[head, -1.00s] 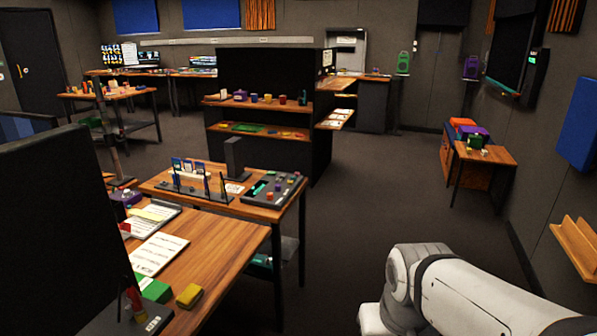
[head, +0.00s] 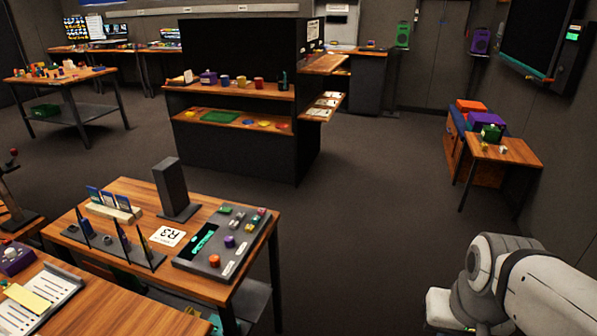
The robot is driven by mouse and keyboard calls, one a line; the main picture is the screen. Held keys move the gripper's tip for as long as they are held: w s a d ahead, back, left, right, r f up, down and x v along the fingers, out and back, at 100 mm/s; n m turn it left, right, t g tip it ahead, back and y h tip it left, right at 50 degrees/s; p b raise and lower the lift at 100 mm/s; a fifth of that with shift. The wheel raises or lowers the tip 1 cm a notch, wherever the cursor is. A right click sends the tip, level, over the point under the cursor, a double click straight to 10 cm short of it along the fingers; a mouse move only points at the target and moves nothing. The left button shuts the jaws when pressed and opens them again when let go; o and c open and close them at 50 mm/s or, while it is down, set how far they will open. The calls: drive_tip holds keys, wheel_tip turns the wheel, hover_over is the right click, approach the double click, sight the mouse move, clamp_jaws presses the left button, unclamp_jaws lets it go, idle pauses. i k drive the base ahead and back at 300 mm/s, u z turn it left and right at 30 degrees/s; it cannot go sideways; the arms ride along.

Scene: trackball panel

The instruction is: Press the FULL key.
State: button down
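A dark grey control panel (head: 222,243) lies on the wooden table at the lower left in the head view. The key labels are too small to read, so I cannot tell which key is FULL. My white arm shows at the lower right, well apart from the panel. My gripper cannot be made out in the head view.
On the same table stand a dark upright block (head: 171,187), a white R3 card (head: 167,236), and a rack with blue cards (head: 113,206). A nearer table (head: 110,312) fills the lower left corner. Floor is clear between the panel table and the right side table (head: 503,150).

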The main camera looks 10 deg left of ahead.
sight(234, 224)
drive_tip(key=u, duration=0.6)
drive_tip(key=i, duration=1.15)
drive_tip(key=u, duration=0.95)
drive_tip(key=k, duration=0.8)
drive_tip(key=u, duration=0.2)
drive_tip(key=i, duration=0.9)
drive_tip(key=z, duration=0.1)
